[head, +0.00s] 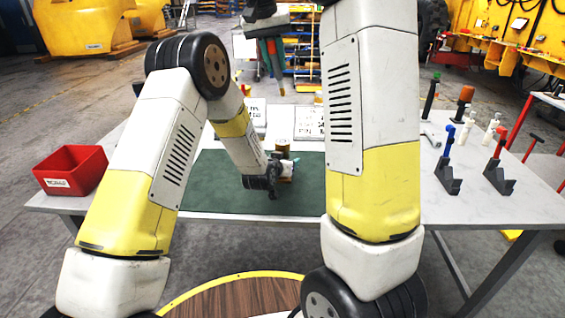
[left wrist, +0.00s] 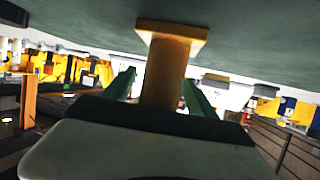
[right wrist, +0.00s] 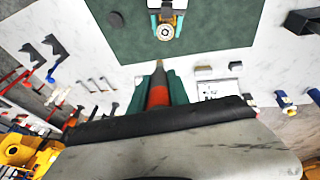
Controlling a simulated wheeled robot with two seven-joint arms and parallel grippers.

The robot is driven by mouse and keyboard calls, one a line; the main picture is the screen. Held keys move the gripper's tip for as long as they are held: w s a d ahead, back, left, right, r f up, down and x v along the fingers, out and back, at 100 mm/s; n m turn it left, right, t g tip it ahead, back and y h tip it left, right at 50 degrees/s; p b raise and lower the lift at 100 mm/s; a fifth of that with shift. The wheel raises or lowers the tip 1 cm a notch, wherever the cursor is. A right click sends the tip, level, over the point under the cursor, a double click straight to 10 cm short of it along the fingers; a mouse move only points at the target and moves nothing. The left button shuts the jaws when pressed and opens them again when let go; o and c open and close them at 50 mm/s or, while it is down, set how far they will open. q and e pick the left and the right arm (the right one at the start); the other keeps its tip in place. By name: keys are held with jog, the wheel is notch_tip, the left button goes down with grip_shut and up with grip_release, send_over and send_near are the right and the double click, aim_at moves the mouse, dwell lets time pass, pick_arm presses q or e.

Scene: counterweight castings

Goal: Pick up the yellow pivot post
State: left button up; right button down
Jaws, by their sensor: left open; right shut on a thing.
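The yellow pivot post (left wrist: 166,75), an orange-yellow shaft with a square flange, stands on the green mat (head: 225,190). The left wrist view shows it upside down. My left gripper (head: 272,178) is low over the mat at the post. Its green fingers (left wrist: 158,88) are open, one on each side of the shaft; contact is unclear. In the head view the gripper partly hides the post. My right gripper (head: 271,58) is raised above the back of the table, shut on a red-and-dark tapered tool (right wrist: 158,92).
A red bin (head: 70,170) stands at the table's left. Grey brackets (head: 448,176) and several coloured-top tools stand on the right. My right forearm hides the mat's right part in the head view.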

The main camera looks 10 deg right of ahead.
aim_at(285, 152)
pick_arm(q)
jog(key=shift+w+f, duration=0.1)
jog(key=shift+w, duration=0.05)
grip_shut()
jog(key=shift+d+r, duration=0.1)
jog(key=shift+r, duration=0.1)
dwell(0.3)
jog(key=shift+r, duration=1.55)
jog(key=s+a, duration=0.2)
jog(key=s, duration=0.5)
jog(key=s+a+r, duration=0.1)
jog(key=s+a, duration=0.1)
jog(key=s, duration=0.6)
jog(key=shift+s+a+r, duration=0.2)
jog(key=shift+a+r, duration=0.1)
